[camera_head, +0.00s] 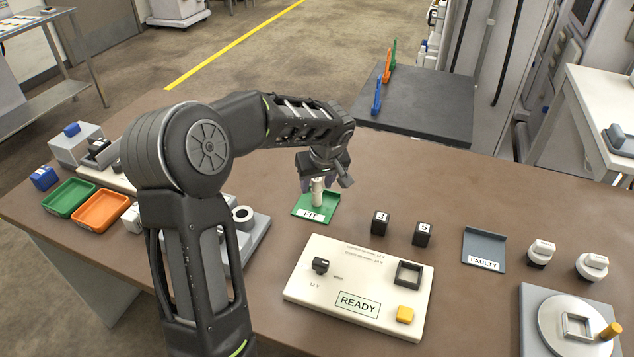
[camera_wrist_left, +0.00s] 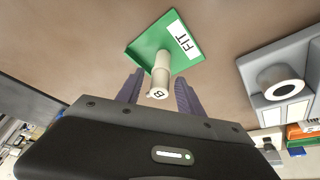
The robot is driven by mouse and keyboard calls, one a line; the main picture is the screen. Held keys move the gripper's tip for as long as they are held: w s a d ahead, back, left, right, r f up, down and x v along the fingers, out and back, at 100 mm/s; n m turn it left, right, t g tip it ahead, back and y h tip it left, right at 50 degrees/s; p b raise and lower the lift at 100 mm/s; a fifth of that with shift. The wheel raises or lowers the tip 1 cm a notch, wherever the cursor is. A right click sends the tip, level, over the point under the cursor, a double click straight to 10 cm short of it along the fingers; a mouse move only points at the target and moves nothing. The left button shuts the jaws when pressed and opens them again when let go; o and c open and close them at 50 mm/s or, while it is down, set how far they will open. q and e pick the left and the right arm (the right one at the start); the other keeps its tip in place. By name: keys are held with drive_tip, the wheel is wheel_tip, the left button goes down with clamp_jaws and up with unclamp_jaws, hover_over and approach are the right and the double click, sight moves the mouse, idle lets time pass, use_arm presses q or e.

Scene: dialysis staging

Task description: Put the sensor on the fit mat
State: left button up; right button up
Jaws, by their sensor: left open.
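The sensor (camera_head: 318,194) is a pale cylinder standing upright on the green fit mat (camera_head: 331,209), whose white label reads FIT. In the left wrist view the sensor (camera_wrist_left: 161,72) shows a letter B on its end, and its far end meets the green mat (camera_wrist_left: 150,43). My left gripper (camera_head: 326,184) is above the mat, pointing down. Its fingers (camera_wrist_left: 158,80) are open, one on each side of the sensor, with gaps visible in the wrist view. My right gripper is not in view.
A white panel (camera_head: 335,274) marked READY lies in front of the mat. Black blocks marked 3 (camera_head: 380,223) and 5 (camera_head: 422,234) stand to its right, then a grey FAULTY mat (camera_head: 484,246). Green (camera_head: 69,198) and orange (camera_head: 101,210) trays sit at left. My left arm hides part of the table.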

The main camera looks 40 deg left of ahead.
use_arm(q)
drive_tip(key=v, duration=1.2)
drive_tip(key=shift+r, duration=0.2)
idle(0.4)
